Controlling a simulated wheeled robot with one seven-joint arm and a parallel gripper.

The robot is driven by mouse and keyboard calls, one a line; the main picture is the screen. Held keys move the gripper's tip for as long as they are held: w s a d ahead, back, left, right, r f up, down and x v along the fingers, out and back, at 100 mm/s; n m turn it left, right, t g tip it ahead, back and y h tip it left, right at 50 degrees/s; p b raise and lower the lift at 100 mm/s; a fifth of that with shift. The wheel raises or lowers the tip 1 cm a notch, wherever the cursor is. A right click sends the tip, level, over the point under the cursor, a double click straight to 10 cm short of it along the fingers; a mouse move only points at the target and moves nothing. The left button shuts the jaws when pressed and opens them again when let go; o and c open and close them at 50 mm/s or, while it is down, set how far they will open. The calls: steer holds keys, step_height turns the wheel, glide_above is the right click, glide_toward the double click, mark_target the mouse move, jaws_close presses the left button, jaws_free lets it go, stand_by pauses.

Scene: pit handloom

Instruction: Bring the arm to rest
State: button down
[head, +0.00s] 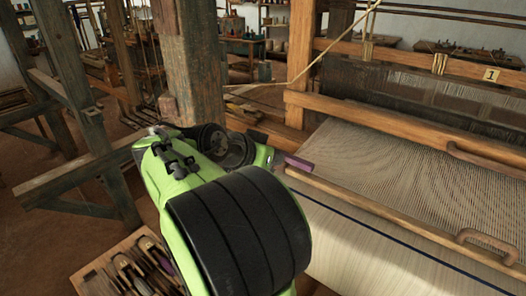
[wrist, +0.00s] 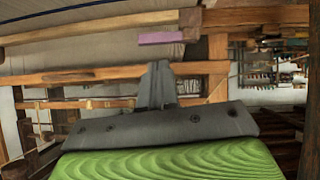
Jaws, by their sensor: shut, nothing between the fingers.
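My green and black arm (head: 235,215) fills the lower middle of the head view, bent in front of a thick wooden post. In the wrist view my gripper (wrist: 158,78) shows its grey fingers together, with nothing between them. The gripper's fingertips are hard to make out in the head view, being mostly hidden by the arm.
The handloom's striped cloth (head: 370,235) and wooden beams lie to the right. A small purple block (head: 298,162) is at the cloth beam's left end. A wooden post (head: 190,65) stands behind my arm. A tray of tools (head: 84,284) is at lower left.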

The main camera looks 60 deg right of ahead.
steer(key=v, duration=0.4)
steer(key=shift+s+a+r+p, duration=0.1)
steer(key=shift+s+a+p, duration=0.05)
steer(key=shift+a+p, duration=0.2)
